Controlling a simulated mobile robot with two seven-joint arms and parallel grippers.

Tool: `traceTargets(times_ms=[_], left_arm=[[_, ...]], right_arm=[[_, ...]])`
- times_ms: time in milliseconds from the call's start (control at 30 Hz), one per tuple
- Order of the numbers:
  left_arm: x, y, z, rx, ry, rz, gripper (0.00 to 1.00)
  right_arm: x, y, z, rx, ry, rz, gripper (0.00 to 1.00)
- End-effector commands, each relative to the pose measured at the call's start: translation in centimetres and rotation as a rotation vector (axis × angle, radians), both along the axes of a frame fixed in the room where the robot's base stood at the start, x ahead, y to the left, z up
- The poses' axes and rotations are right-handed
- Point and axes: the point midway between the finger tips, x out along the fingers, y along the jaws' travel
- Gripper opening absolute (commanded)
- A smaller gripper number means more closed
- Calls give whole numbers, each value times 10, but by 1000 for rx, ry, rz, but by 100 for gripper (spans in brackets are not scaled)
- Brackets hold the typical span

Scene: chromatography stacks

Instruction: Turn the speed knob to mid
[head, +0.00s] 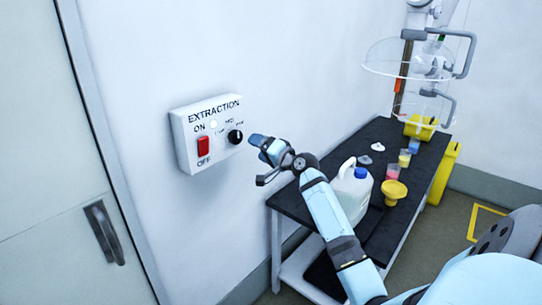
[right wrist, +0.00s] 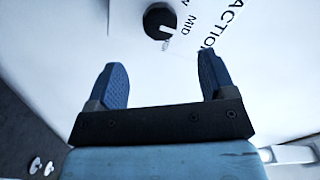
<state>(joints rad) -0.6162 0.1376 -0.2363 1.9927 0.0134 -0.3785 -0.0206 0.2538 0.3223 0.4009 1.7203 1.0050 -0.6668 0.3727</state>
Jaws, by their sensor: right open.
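The white EXTRACTION box (head: 183,140) is on the wall in the head view. Its black round speed knob (head: 235,137) is at the right, under small labels. In the right wrist view the knob (right wrist: 158,19) shows near the top edge, with a white mark on its lower right side, toward the MID lettering; its exact setting is hard to tell. My right gripper (right wrist: 160,66) is open and empty, its two blue fingers spread below the knob in that view and apart from it. In the head view the right gripper (head: 256,140) is just right of the knob. My left gripper is out of view.
A red ON/OFF switch (head: 203,146) is on the box, left of the knob. A dark-topped table (head: 290,203) to the right holds a white jug (head: 352,190), a yellow funnel (head: 394,191) and small coloured containers. A door with a handle (head: 104,232) is at left.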

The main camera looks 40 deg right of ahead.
Motion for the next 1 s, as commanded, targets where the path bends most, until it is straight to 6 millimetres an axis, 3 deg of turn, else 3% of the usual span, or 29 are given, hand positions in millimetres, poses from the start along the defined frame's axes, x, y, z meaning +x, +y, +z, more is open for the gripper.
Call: traceTargets(times_ms=[100,300,1000], left_arm=[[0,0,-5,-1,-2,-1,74],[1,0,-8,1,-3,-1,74],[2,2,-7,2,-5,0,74]], right_arm=[[-23,-2,-2,-2,0,0,77],[-44,-4,0,0,-1,1,77],[-48,-1,-4,-7,8,0,77]])
